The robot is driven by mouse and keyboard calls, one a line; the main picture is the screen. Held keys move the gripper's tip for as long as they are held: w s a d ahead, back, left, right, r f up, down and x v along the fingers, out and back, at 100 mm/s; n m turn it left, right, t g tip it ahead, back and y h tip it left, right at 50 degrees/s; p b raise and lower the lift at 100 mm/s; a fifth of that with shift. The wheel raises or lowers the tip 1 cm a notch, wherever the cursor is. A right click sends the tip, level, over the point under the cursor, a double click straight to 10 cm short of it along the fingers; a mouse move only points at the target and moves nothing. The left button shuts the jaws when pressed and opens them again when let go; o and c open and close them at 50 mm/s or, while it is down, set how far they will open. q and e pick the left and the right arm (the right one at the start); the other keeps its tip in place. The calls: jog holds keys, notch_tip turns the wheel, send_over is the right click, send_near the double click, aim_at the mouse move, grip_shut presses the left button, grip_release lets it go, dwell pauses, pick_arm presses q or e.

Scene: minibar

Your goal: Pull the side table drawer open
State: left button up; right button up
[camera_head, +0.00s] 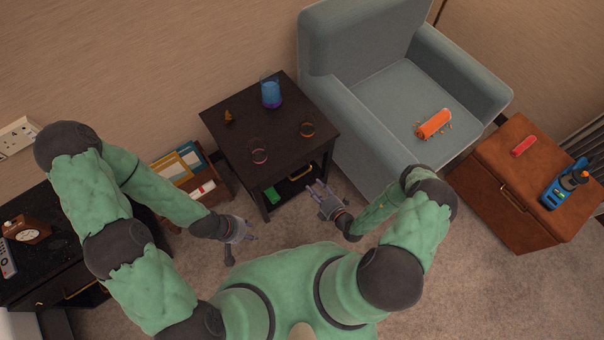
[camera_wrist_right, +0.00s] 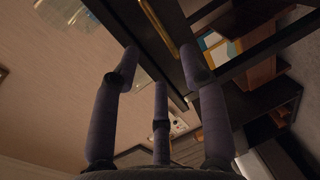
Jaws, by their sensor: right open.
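The dark side table (camera_head: 270,135) stands in the middle of the head view, left of the armchair. A brass handle (camera_head: 301,173) shows on its front, on the side facing me. In the right wrist view the handle (camera_wrist_right: 158,26) lies beyond the fingertips, on a dark front panel. My right gripper (camera_head: 320,192) is open and empty, just in front of the table and apart from the handle; its fingers (camera_wrist_right: 160,80) are spread. My left gripper (camera_head: 249,237) hangs over the carpet, left of the right gripper and away from the table; its finger opening is unclear.
A blue glass (camera_head: 271,94) and small glass items stand on the table. The armchair (camera_head: 330,100) is close on its right; a brown cabinet (camera_head: 520,180) stands further right. A wooden rack (camera_head: 205,185) is on the left. Carpet is free in front of the table.

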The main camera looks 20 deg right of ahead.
aim_at(303, 174)
jog(key=shift+b+x, duration=1.05)
jog(key=shift+x, duration=3.8)
grip_shut()
